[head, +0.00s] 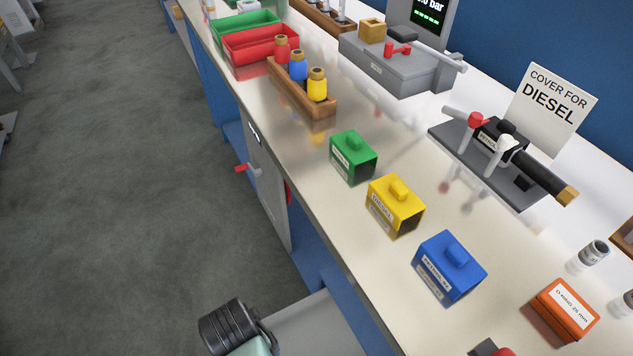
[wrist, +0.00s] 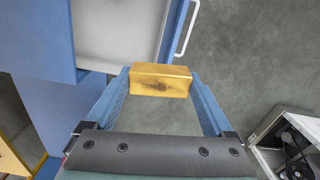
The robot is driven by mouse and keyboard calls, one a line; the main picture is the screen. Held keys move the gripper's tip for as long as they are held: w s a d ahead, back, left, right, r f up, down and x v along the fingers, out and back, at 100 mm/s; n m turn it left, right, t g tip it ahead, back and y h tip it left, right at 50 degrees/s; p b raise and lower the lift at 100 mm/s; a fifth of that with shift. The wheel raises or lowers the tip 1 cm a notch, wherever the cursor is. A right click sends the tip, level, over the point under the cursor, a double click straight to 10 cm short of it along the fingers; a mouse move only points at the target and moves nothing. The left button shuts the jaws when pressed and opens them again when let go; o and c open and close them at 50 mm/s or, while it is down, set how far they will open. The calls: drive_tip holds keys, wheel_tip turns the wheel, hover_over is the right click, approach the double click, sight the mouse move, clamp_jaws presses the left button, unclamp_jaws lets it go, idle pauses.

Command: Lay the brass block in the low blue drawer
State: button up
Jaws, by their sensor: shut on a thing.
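The brass block (wrist: 150,72) is held between the two blue fingers of my gripper (wrist: 160,84) in the wrist view. My gripper is shut on it. The low blue drawer (wrist: 177,30) stands open at the top of the wrist view, with a pale grey inside, a blue front and a white handle. The block shows at the drawer's lower right corner in that picture, with floor seen between the fingers; its height above the drawer is hard to tell. In the head view a pale grey surface (head: 310,330) below the bench may be the drawer; the block is not visible there.
The bench top (head: 300,185) carries green (head: 353,160), yellow (head: 395,208) and blue (head: 450,270) covers, and an orange box (head: 562,312). Grey floor (head: 130,200) is clear at left. A white-framed unit (wrist: 285,145) stands at right.

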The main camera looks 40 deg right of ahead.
drive_tip(key=s+d+f+b, duration=0.2)
drive_tip(key=f+b, duration=0.8)
drive_tip(key=f, duration=0.3)
drive_tip(key=s+d+f+m+b, duration=0.1)
drive_tip(key=s+d+f+b, duration=0.1)
drive_tip(key=f+b, duration=0.8)
wheel_tip(320, 180, down, 4)
drive_tip(key=shift+s+d+f+m+b, duration=0.1)
drive_tip(key=shift+s+d+m+b, duration=0.15)
drive_tip(key=shift+s+b, duration=0.2)
wheel_tip(320, 180, down, 10)
drive_tip(key=b, duration=0.5)
drive_tip(key=shift+b, duration=0.35)
drive_tip(key=shift+f, duration=0.15)
drive_tip(key=o, duration=1.5)
drive_tip(key=shift+a, duration=0.1)
